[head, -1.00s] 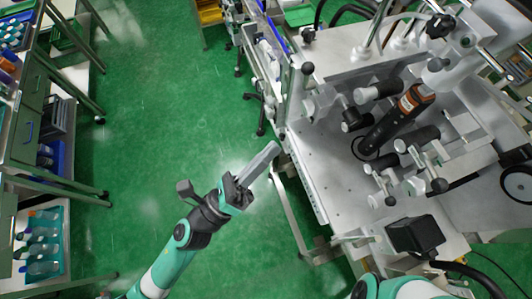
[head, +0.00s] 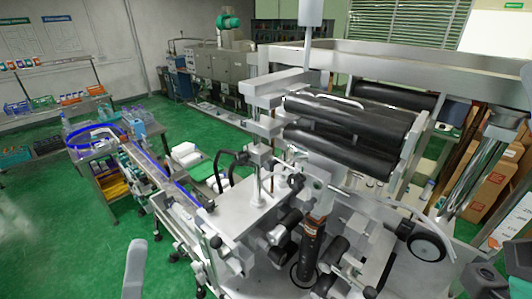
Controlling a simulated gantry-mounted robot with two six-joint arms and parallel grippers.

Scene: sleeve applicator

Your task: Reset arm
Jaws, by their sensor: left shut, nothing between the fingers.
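The sleeve applicator (head: 250,215) is a metal machine that fills the centre and right of the head view. A dark bottle (head: 312,245) stands upright among its rollers. My left gripper (head: 135,264) shows at the bottom left edge, over the green floor and apart from the machine. Only its grey fingers are in view, pointing up and shut together with nothing between them. Its wrist is cut off by the picture's lower edge.
Large black rollers (head: 345,135) sit high on the machine. A narrow conveyor (head: 160,175) runs from its left side to a round blue-rimmed table (head: 97,138). Cardboard boxes (head: 490,175) stand at the right. Green floor (head: 60,230) is clear at the left.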

